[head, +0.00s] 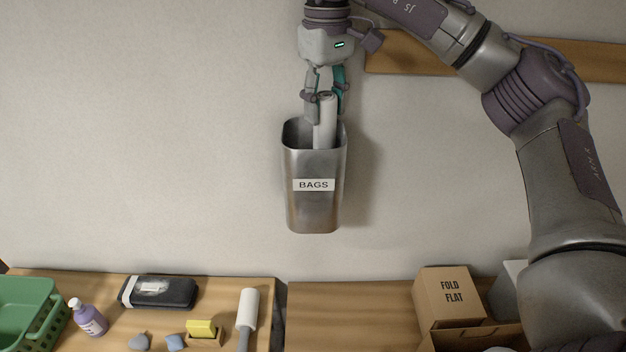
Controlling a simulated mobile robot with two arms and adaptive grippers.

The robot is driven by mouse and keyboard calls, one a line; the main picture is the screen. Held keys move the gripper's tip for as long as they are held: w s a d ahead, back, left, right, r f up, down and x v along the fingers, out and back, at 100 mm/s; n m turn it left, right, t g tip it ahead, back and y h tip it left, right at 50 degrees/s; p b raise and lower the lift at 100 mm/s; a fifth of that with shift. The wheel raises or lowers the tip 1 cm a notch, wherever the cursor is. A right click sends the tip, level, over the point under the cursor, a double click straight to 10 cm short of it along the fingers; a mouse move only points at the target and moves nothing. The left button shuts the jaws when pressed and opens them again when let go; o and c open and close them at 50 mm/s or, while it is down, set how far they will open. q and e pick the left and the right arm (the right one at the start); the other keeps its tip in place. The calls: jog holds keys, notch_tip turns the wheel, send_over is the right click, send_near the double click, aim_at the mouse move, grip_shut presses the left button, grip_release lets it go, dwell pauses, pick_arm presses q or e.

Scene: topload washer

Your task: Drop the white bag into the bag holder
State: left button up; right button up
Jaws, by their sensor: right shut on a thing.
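The bag holder (312,212) is a metal bin labelled BAGS, mounted on the wall at the middle of the head view. The white bag (327,128) is a rolled white cylinder, upright, with its lower end inside the holder's open top. My right gripper (326,103) points down above the holder and is shut on the upper part of the white bag. The bag's lower end is hidden behind the holder's front wall. My left gripper is not in view.
Below, a wooden counter (240,281) carries a green basket (22,300), a purple bottle (90,318), a black case (158,292), a lint roller (248,312) and a yellow sponge (201,328). A FOLD FLAT cardboard box (450,297) stands at the right. A wooden wall rail (405,55) is at the upper right.

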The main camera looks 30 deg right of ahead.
jog(key=shift+s+a, duration=0.1)
jog(key=shift+s, duration=0.05)
jog(key=o, duration=0.8)
jog(key=shift+s+r, duration=0.1)
jog(key=shift+r, duration=0.05)
jog(key=shift+c, duration=0.2)
jog(key=shift+o, duration=1.3)
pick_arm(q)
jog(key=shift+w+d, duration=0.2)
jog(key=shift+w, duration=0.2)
pick_arm(e)
notch_tip(320, 180, up, 12)
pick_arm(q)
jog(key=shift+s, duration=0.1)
